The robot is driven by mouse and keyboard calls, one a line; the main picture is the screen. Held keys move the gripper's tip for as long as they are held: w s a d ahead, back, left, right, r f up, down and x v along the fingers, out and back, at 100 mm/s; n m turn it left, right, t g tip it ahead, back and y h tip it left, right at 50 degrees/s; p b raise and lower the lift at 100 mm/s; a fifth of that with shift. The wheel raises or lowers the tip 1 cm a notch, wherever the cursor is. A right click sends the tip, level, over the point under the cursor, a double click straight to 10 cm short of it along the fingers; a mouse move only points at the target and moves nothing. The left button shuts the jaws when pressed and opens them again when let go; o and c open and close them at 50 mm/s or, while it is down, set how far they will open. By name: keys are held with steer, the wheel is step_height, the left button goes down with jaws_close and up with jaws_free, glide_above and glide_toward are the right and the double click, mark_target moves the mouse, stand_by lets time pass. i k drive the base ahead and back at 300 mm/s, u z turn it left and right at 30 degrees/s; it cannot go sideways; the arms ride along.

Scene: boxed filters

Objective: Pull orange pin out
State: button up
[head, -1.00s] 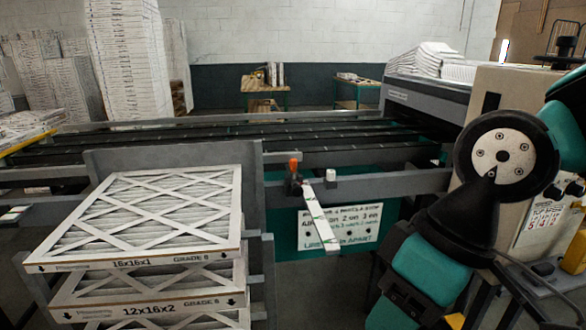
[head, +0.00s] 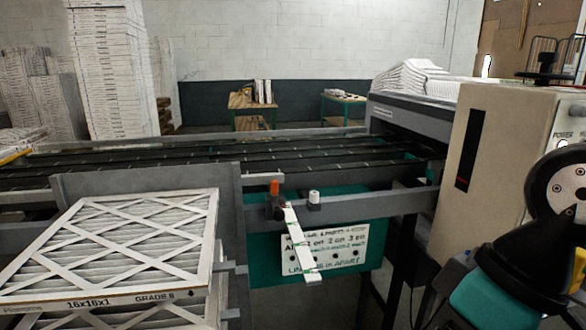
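The orange pin (head: 275,187) stands upright at the top of a dark bracket (head: 279,207) on the grey rail of the conveyor, near the middle of the head view. A white strip with green marks (head: 300,244) hangs from the bracket, slanting down to the right. How deep the pin sits in the bracket is hidden. My gripper is out of view; only part of my arm shows at the right edge, well apart from the pin.
Boxed filters (head: 125,240) are stacked at the front left, beside a grey upright panel (head: 150,182). A white-capped post (head: 314,198) stands right of the pin. A sign (head: 325,250) hangs below the rail. A beige machine cabinet (head: 490,150) stands at the right.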

mark_target(273, 184)
steer(key=z, duration=2.05)
steer(key=i, duration=1.95)
steer(key=u, duration=3.55)
steer(key=i, duration=1.65)
